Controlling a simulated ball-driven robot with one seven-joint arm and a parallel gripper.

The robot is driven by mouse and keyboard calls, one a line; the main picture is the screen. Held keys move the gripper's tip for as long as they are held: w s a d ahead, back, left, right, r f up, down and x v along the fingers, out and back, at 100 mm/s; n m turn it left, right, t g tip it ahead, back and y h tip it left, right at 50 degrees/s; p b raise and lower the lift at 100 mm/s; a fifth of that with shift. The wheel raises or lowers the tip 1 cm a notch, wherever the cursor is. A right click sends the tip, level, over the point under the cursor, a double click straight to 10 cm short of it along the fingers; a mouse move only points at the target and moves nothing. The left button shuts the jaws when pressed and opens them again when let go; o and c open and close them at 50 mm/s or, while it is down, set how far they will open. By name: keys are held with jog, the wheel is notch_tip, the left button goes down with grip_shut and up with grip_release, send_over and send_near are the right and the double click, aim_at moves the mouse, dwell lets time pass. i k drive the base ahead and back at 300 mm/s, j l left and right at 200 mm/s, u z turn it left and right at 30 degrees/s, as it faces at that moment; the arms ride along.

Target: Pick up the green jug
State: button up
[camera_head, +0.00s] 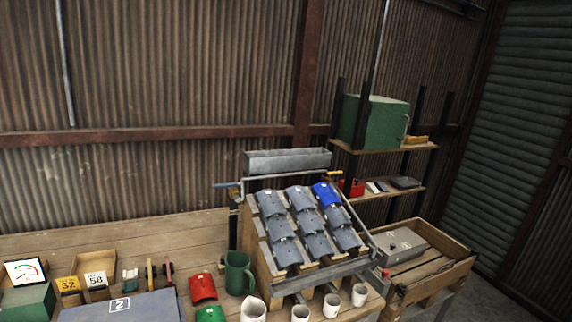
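A green jug (238,273) stands upright on the wooden workbench, just left of the sloped rack of roof tiles. Its handle is on the right side, towards the rack. A white cup (253,308) stands in front of it, close to its lower right. My gripper is not visible in this view.
A red tile (202,288) lies left of the jug and a green tile (210,314) in front. The tile rack (262,262) stands close on the right. Several white cups (331,305) line its front.

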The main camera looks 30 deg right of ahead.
aim_at(238, 274)
jog(key=i+l+u, duration=0.15)
jog(key=i+l, duration=0.2)
jog(key=i, duration=0.35)
jog(key=i+l+u, duration=0.15)
jog(key=i+l, duration=0.25)
jog(key=i, duration=0.25)
jog(key=i+l+u, duration=0.15)
jog(key=i+l, duration=0.35)
jog(key=i, duration=0.15)
